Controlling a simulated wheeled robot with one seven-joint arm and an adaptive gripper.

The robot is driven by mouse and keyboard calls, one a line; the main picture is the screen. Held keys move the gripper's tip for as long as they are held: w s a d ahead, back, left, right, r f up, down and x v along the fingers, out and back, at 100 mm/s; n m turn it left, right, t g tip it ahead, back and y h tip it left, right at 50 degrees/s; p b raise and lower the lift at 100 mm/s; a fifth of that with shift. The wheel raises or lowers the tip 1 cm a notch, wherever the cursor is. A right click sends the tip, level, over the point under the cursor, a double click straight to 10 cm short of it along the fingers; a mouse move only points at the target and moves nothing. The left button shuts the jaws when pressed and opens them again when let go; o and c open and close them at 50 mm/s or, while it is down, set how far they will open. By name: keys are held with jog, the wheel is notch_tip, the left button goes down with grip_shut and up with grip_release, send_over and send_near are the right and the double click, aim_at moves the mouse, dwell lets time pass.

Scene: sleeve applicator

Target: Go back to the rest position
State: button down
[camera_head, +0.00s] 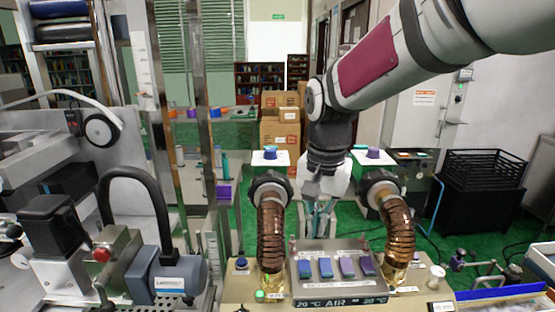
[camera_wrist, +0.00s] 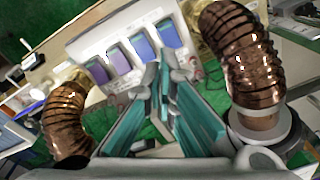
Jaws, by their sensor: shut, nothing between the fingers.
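My gripper (camera_head: 318,212) hangs below my arm, between the two bent brown hoses and behind the panel of switches. In the wrist view my gripper (camera_wrist: 168,78) shows teal finger pads drawn together at the tips, with nothing between them. The left hose (camera_head: 271,235) and the right hose (camera_head: 397,222) rise from the bench on either side of the panel. The panel (camera_head: 335,288) carries several blue and purple rocker switches; it also shows in the wrist view (camera_wrist: 100,48) beyond the fingertips. The gripper appears apart from the panel and the hoses.
A grey machine with a black handle (camera_head: 135,178) stands at the left. Metal uprights (camera_head: 202,90) rise beside it. A black crate (camera_head: 485,170) and a white cabinet (camera_head: 420,110) stand at the right back. Cardboard boxes (camera_head: 281,120) are stacked behind on green floor.

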jog(key=s+d+r+n+t, duration=0.2)
jog(key=s+d, duration=0.3)
jog(key=s, duration=0.4)
jog(key=s+d+r+n+t, duration=0.3)
jog(key=s+d, duration=0.2)
jog(key=s, duration=0.4)
jog(key=shift+s+d+r, duration=0.2)
jog(key=shift+s+r, duration=0.15)
